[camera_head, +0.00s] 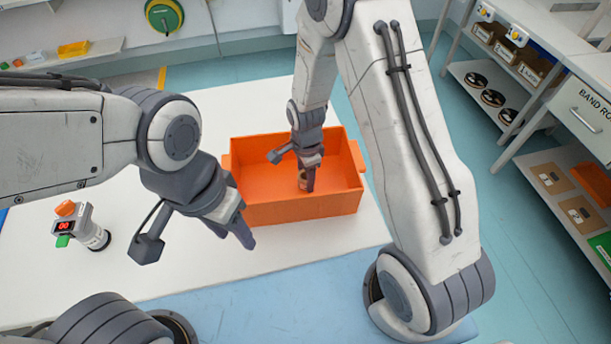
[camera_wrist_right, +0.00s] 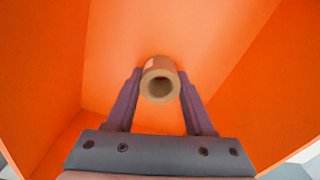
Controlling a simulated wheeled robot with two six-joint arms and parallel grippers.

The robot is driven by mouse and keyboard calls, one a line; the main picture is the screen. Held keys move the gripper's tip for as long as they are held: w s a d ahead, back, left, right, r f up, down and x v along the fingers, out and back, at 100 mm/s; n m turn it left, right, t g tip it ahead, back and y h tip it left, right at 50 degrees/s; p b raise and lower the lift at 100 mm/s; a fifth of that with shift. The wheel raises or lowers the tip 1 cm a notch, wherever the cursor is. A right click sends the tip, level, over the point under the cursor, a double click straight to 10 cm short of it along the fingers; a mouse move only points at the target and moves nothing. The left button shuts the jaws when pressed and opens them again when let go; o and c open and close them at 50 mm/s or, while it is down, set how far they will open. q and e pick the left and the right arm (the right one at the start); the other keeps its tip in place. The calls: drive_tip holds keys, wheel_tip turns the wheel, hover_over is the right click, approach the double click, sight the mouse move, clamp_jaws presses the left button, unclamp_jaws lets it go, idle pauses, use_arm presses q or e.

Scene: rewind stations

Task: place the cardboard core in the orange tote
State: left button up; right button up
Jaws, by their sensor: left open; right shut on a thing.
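The orange tote (camera_head: 285,213) stands on the white table in the head view, and its inside walls (camera_wrist_right: 230,110) fill the right wrist view. My right gripper (camera_head: 308,182) reaches down inside the tote. It is shut on the cardboard core (camera_wrist_right: 160,80), a short tan tube with its open end toward the wrist camera. In the head view a small part of the core (camera_head: 302,180) shows beside the fingers. I cannot tell whether the core touches the tote's floor. My left gripper (camera_head: 236,232) is open and empty, in front and to the left of the tote.
A small device with a red display (camera_head: 82,228) stands on the left of the white table (camera_head: 185,270). Shelves with black reels (camera_head: 490,92) and boxes line the right side, past a strip of floor. The table is clear in front of the tote.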

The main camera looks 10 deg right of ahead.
drive_tip(key=shift+f, duration=0.2)
drive_tip(key=o, duration=1.3)
drive_tip(key=shift+r, duration=0.1)
drive_tip(key=shift+r, duration=0.1)
wheel_tip(320, 180, up, 12)
drive_tip(key=s+a+r+n, duration=0.2)
drive_tip(key=s+r+n, duration=0.1)
drive_tip(key=s+n, duration=0.4)
drive_tip(key=s+a+r+n, duration=0.3)
drive_tip(key=s+n, duration=0.4)
drive_tip(key=n, duration=0.1)
drive_tip(key=s+a+r+n+y, duration=0.1)
drive_tip(key=s+a+r+n, duration=0.1)
drive_tip(key=s+n, duration=0.6)
drive_tip(key=shift+a+r, duration=0.15)
drive_tip(key=shift+r, duration=0.5)
drive_tip(key=shift+w, duration=0.1)
